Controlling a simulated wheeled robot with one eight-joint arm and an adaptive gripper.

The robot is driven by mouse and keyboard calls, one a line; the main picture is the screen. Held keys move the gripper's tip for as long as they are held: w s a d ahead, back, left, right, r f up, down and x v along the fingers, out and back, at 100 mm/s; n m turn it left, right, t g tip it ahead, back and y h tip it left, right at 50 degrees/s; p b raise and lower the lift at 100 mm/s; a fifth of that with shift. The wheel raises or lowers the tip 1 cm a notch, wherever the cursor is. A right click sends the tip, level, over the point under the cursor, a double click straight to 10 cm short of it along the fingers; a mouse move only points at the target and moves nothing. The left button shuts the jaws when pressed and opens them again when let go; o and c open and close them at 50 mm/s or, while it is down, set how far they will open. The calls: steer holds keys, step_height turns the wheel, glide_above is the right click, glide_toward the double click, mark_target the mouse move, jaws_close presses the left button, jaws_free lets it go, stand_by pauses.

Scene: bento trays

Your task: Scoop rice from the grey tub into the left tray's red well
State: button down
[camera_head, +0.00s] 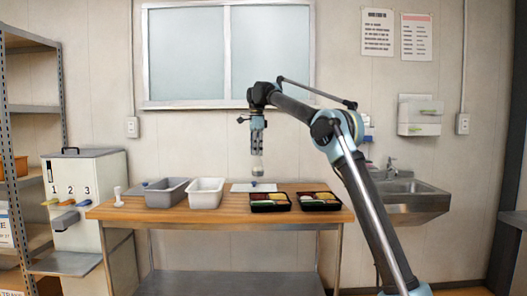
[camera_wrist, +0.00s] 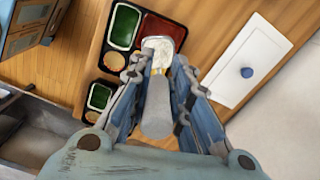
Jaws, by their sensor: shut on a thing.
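My gripper (camera_head: 257,150) is shut on the grey handle of a scoop (camera_wrist: 157,108) and holds it above the table, its bowl end hanging down in the head view. White rice (camera_wrist: 160,50) shows in the scoop's bowl. In the wrist view the bowl overlaps the left tray (camera_wrist: 142,28), beside and partly over its red well (camera_wrist: 163,31); its height above it is hard to tell. The left tray, black, also shows in the head view (camera_head: 270,209). The grey tub (camera_head: 165,200) stands at the table's left part; its contents are hidden.
The right tray (camera_head: 320,207) stands beside the left one. A white tub (camera_head: 205,200) stands right of the grey tub. A white board with a blue knob (camera_wrist: 235,75) lies behind, left of the trays. A sink (camera_head: 410,200) is at the right, a dispenser (camera_head: 88,180) at the left.

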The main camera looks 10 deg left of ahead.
steer(key=shift+w, duration=0.4)
steer(key=shift+w+f, duration=0.1)
steer(key=shift+f, duration=0.1)
steer(key=shift+w+d+f, duration=0.1)
steer(key=shift+d+f, duration=0.1)
steer(key=shift+f, duration=1.4)
steer(key=shift+d+f, duration=0.1)
steer(key=shift+f, duration=0.1)
steer(key=shift+s+d+f+t+y, duration=0.35)
steer(key=shift+s+d+t+y, duration=0.2)
steer(key=shift+s+t, duration=0.1)
steer(key=shift+s+d+f+t+y, duration=0.3)
steer(key=shift+s+d+t+y, duration=0.25)
steer(key=shift+s+d+y, duration=0.1)
steer(key=shift+s+d+f+t+y, duration=0.35)
steer(key=shift+s+d+t+y, duration=0.15)
steer(key=shift+s+t, duration=0.15)
steer(key=s+d+f+t+y, duration=0.4)
steer(key=f+t+y, duration=0.2)
steer(key=f+t, duration=0.1)
steer(key=shift+s+d+f+y, duration=0.2)
steer(key=shift+f+y, duration=0.1)
steer(key=shift+f, duration=0.35)
